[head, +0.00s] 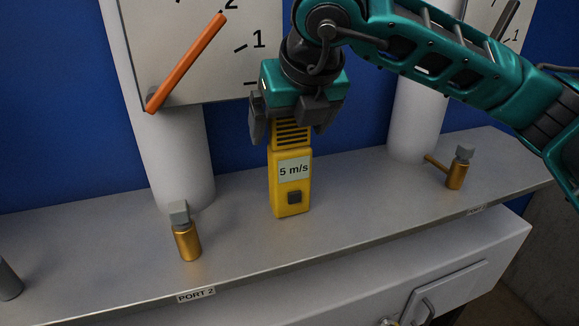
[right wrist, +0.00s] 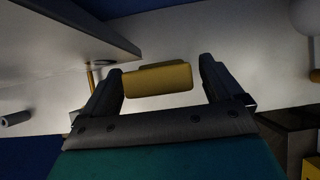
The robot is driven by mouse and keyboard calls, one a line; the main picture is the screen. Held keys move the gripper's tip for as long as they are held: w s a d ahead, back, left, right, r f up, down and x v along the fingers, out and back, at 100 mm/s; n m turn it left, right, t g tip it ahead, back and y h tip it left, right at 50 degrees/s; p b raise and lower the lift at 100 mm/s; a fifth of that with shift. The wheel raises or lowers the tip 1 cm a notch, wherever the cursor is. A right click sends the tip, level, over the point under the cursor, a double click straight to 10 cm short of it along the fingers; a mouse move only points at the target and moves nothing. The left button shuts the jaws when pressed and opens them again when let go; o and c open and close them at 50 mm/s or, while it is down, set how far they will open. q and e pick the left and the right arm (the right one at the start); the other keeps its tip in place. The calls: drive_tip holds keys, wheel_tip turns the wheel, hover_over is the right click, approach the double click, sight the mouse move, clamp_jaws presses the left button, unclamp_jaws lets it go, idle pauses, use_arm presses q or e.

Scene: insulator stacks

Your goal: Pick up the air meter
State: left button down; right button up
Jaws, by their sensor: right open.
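The air meter (head: 292,190) is a yellow upright device with a "5 m/s" label and a dark square button. It stands on the grey shelf (head: 370,200) in the middle of the head view. My right gripper (head: 290,132) is above it, pointing down, with one finger on each side of its slatted upper part. In the right wrist view the yellow meter (right wrist: 158,80) lies between the two open fingers (right wrist: 160,85), with gaps visible beside it. The top of the meter is hidden by the gripper in the head view. My left gripper is not in view.
Brass valves stand on the shelf to the left (head: 187,240) and right (head: 456,172) of the meter. White columns (head: 175,160) and a gauge board with an orange pointer (head: 187,62) rise behind. A "PORT 2" label (head: 196,295) marks the shelf's front edge.

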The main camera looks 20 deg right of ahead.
drive_tip(key=shift+r, duration=0.1)
drive_tip(key=c, duration=1.7)
